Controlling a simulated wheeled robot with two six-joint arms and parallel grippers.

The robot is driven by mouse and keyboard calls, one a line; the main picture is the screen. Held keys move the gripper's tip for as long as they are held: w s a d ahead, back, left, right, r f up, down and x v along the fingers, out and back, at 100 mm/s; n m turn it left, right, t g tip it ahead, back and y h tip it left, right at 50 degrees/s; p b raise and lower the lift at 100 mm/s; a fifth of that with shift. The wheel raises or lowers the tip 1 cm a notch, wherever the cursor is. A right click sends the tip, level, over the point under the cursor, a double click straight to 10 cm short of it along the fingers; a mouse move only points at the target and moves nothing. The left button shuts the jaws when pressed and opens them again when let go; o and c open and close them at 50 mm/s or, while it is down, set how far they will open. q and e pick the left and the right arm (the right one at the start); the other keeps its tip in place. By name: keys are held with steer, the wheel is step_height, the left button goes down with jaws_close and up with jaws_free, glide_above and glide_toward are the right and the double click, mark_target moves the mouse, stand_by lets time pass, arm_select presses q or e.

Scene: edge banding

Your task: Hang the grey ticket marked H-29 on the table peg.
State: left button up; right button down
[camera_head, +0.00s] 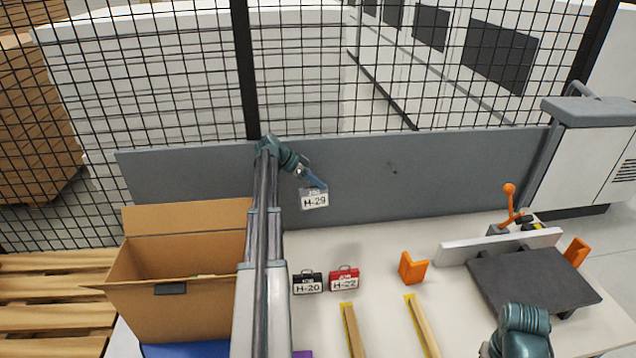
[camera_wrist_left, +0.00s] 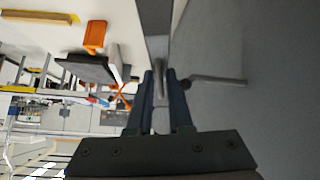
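The grey ticket marked H-29 (camera_head: 314,201) hangs upright below my left gripper (camera_head: 312,182), in front of the grey back panel. The left gripper is shut on the top of the ticket. In the left wrist view the ticket shows nearly edge-on as a grey strip (camera_wrist_left: 155,30) between the fingers (camera_wrist_left: 162,85). A thin grey rod, seemingly the peg (camera_wrist_left: 218,80), stands out from the panel just right of the fingers there. A small dark mark on the panel in the head view (camera_head: 392,168) may be the peg. Only part of my right arm shows; its gripper is out of view.
Black ticket H-20 (camera_head: 307,282) and red ticket H-22 (camera_head: 344,278) are on the white table. An open cardboard box (camera_head: 185,303) stands left of my left arm. Wood strips (camera_head: 422,327), an orange bracket (camera_head: 412,268) and a dark plate (camera_head: 530,280) occupy the right side.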

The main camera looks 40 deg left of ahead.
arm_select(q)
steer(key=shift+n+t+y, duration=0.3)
steer(key=shift+t+y, duration=0.1)
steer(key=shift+y, duration=0.3)
steer(key=a+r+p, duration=0.1)
steer(key=w+a+p, duration=0.1)
steer(key=a, duration=0.1)
steer(key=a+r+p, duration=0.1)
steer(key=a, duration=0.1)
steer(key=shift+w+a+r+p, duration=0.2)
steer(key=shift+w+r+p, duration=0.1)
steer(key=shift+w+p, duration=0.1)
steer(key=s+r+h+p, duration=0.1)
steer(key=s+r+p, duration=0.6)
steer(key=s, duration=0.2)
steer(key=shift+s+r+g+p, duration=0.2)
steer(key=shift+s+g+p, duration=0.15)
steer(key=shift+g, duration=0.05)
arm_select(e)
step_height(320, 180, up, 11)
steer(key=w+a, duration=0.1)
steer(key=shift+a, duration=0.1)
